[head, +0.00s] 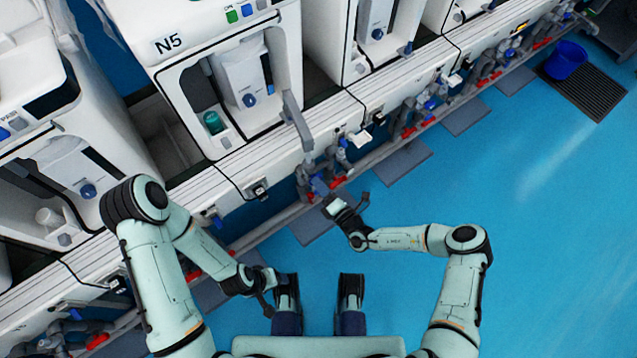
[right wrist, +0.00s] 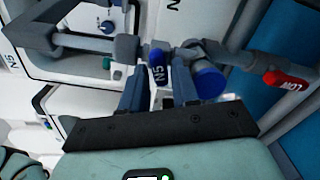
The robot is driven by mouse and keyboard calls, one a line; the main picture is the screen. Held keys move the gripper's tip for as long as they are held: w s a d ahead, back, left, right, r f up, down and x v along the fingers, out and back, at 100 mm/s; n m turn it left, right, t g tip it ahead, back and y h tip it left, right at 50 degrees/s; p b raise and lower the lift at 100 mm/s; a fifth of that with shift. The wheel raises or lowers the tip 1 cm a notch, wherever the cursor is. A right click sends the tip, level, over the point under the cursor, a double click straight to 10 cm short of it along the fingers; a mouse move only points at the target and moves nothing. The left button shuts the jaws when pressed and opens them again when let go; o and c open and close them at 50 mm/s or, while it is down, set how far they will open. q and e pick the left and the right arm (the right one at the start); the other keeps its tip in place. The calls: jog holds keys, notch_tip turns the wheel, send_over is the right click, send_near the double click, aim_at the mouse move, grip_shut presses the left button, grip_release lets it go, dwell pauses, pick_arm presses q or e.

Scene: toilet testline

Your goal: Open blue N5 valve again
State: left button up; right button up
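The blue N5 valve handle (right wrist: 158,70) shows in the right wrist view, with its label turned on its side. It lies between and beyond the two fingers of my right gripper (right wrist: 158,88). The fingers stand apart with a gap between them, and I see no clear contact with the handle. In the head view the right gripper (head: 347,205) is just in front of the pipes below the N5 unit (head: 170,62), near a blue fitting (head: 319,186). My left gripper (head: 267,290) is low, near my feet, and its finger gap is unclear.
A red handle marked LOW (right wrist: 287,80) is at the right of the wrist view. Grey pipes and a round blue part (right wrist: 208,82) are close beside the fingers. Open blue floor (head: 500,230) lies to the right. A blue bucket (head: 566,60) stands far off.

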jog(key=shift+w+a, duration=0.35)
jog(key=shift+w, duration=0.15)
pick_arm(q)
jog(key=shift+w+a+f, duration=0.1)
jog(key=shift+w+f, duration=0.05)
jog(key=shift+w, duration=0.05)
pick_arm(e)
grip_shut()
jog(key=shift+r+n+p, duration=0.15)
jog(key=shift+n+p, duration=1.2)
jog(key=shift+n, duration=0.15)
jog(key=n+p, duration=0.3)
jog(key=n, duration=0.2)
jog(key=shift+p, duration=0.35)
jog(key=n+p, duration=0.1)
jog(key=n, duration=0.2)
jog(key=shift+n+p, duration=0.3)
pick_arm(q)
jog(key=s+d+r+g, duration=0.1)
jog(key=s+r+g, duration=0.1)
jog(key=s+r, duration=0.3)
jog(key=shift+s+d+r+h+p, duration=0.3)
jog(key=shift+r+p, duration=0.15)
jog(key=shift+r, duration=1.15)
pick_arm(e)
jog(key=shift+n, duration=0.9)
pick_arm(q)
jog(key=shift+r, duration=0.1)
pick_arm(e)
jog(key=shift+n, duration=0.3)
